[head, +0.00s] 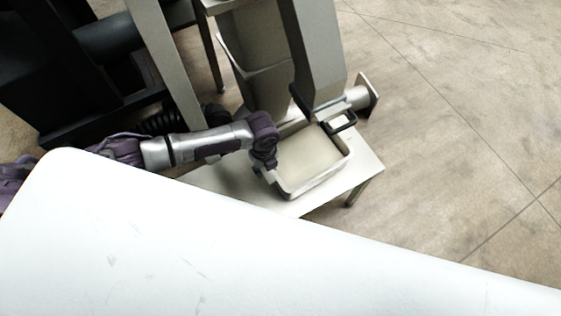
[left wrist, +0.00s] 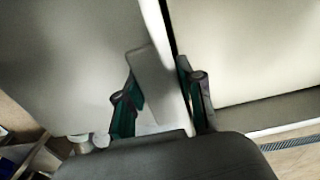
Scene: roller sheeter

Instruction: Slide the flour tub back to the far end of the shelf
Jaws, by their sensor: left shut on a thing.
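The flour tub (head: 312,164) is a pale, open rectangular bin with cream-coloured flour inside. My left gripper (head: 264,162) reaches in from the left and is shut on the tub's near left end. In the left wrist view, the two dark green fingers (left wrist: 160,98) stand on either side of a pale piece. The exact grip is partly hidden by the gripper. My right gripper is not in view.
The grey machine housing (head: 312,50) rises right behind the tub. A short cylinder with a plate (head: 362,97) sticks out at the shelf's far right. A large white surface (head: 150,235) fills the foreground. Open floor (head: 450,140) lies to the right.

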